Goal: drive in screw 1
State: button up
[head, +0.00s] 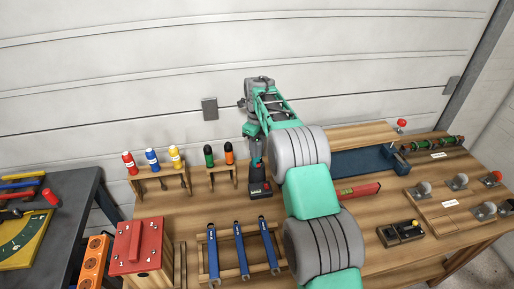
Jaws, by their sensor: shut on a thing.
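My arm covers much of the grip, and I cannot make out the driver's bit. A wooden block with a red top plate (137,249) stands at the bench's front left. Numbers, among them 1 and 4, are marked by the plate's corners. Screw 1 itself is too small to tell. My gripper is right of and behind the block.
Blue-handled tools (240,250) lie on a rack in front. A red level (358,192) and blue vise (366,161) are right of my arm. The wall is close behind.

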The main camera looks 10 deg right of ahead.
grip_shut()
jog(key=shift+r+p, duration=1.9)
jog(key=shift+r, duration=0.85)
notch_tip(320, 180, up, 10)
jog(key=shift+f, duration=0.15)
jog(key=o, duration=0.5)
grip_release()
grip_shut()
